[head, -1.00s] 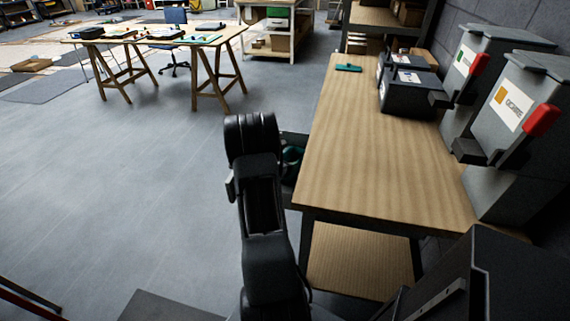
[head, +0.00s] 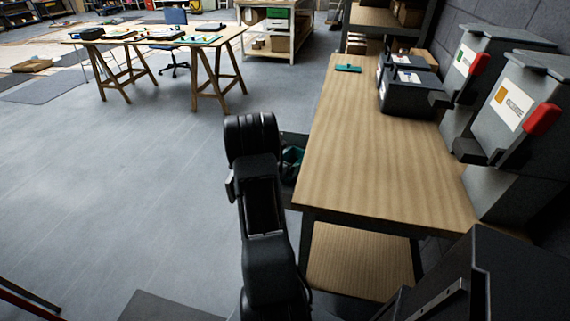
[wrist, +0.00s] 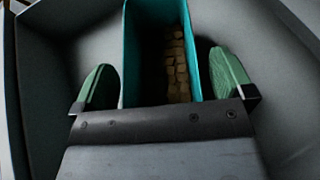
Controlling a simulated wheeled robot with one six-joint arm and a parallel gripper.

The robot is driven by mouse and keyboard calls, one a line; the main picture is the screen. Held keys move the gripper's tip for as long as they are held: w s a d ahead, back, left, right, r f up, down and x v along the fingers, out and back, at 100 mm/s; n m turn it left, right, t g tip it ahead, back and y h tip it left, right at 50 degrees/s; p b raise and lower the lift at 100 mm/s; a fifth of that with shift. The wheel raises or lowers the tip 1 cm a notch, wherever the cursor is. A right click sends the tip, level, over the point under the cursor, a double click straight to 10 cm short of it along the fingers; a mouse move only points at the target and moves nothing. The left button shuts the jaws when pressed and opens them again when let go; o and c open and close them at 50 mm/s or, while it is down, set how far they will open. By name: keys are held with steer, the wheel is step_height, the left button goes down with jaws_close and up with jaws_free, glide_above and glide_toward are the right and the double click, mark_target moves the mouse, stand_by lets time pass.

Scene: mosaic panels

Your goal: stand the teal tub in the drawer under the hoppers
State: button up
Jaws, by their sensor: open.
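In the wrist view the teal tub (wrist: 131,60) stands inside the grey drawer (wrist: 45,65), with several tan tiles (wrist: 176,65) in it. My gripper (wrist: 163,82) is open. Its two green-padded fingers are on either side of the tub, with a gap visible on each side. The tub's near end is hidden behind the gripper body. In the head view a bit of teal (head: 292,160) shows beside my arm, in the dark open drawer (head: 294,137) at the workbench's left side. My arm hides the gripper there.
The wooden workbench (head: 380,150) carries grey hoppers (head: 510,95) with red handles at right, dark boxes (head: 405,90) and a small teal item (head: 348,68). A trestle table (head: 160,38) stands farther back.

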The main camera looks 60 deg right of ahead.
steer(key=a+r+m+t+y, duration=0.1)
steer(key=a+r+m+y, duration=0.3)
steer(key=a, duration=1.2)
steer(key=s+a+r+m+t+y, duration=0.1)
steer(key=a+r+m+y, duration=0.4)
steer(key=a, duration=1.1)
steer(key=s+a+r+m+t+y, duration=0.1)
steer(key=a+r+m+y, duration=0.3)
steer(key=a, duration=1.2)
step_height(320, 180, up, 2)
steer(key=m+t, duration=0.1)
steer(key=m, duration=0.3)
steer(key=shift+r+y, duration=0.25)
steer(key=shift+y, duration=0.05)
steer(key=shift+s+d, duration=0.1)
